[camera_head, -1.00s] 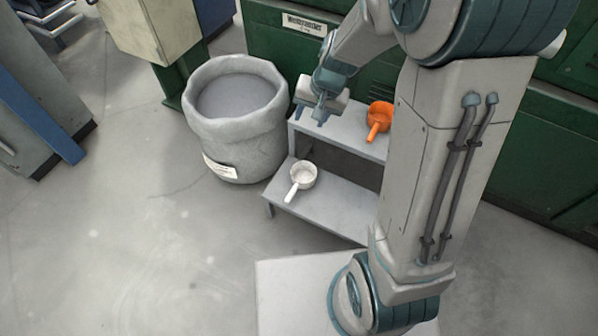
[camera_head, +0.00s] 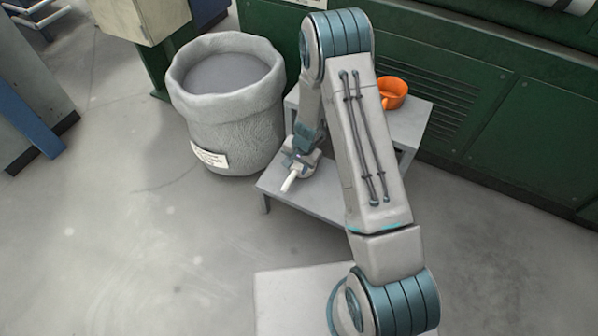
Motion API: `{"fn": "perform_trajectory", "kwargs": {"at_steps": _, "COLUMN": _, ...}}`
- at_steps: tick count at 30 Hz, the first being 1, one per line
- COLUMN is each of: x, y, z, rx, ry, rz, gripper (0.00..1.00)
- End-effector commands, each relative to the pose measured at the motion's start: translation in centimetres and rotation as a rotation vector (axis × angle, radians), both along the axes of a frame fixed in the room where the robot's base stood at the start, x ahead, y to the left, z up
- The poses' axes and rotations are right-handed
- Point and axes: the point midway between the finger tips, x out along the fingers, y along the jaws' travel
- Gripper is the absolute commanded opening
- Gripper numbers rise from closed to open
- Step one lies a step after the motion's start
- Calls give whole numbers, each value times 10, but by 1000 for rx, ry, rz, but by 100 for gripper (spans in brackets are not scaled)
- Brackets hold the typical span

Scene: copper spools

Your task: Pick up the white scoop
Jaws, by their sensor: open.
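The white scoop (camera_head: 289,182) lies on the lower step of a grey two-step stand (camera_head: 318,202). Its handle points toward the front left, and its bowl is mostly hidden by my gripper. My gripper (camera_head: 298,166) is open and points down at the bowl end of the scoop. I cannot tell whether the fingers touch the scoop or are around its rim.
An orange scoop (camera_head: 393,92) sits on the upper step, partly behind my arm. A large grey sack (camera_head: 232,120) with a label stands left of the stand. Green cabinets (camera_head: 480,110) line the back. The floor (camera_head: 130,240) at the left is clear.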

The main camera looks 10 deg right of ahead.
Motion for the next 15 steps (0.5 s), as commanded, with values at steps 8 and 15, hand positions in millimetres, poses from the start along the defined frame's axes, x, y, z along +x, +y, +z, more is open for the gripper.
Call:
{"fn": "perform_trajectory", "kwargs": {"at_steps": 8, "x": 5, "y": 7, "z": -41, "rx": 1, "ry": -1, "rz": 0, "gripper": 42}}
{"fn": "perform_trajectory", "kwargs": {"at_steps": 15, "x": 6, "y": 10, "z": -57, "rx": 0, "ry": 0, "rz": 3, "gripper": 42}}
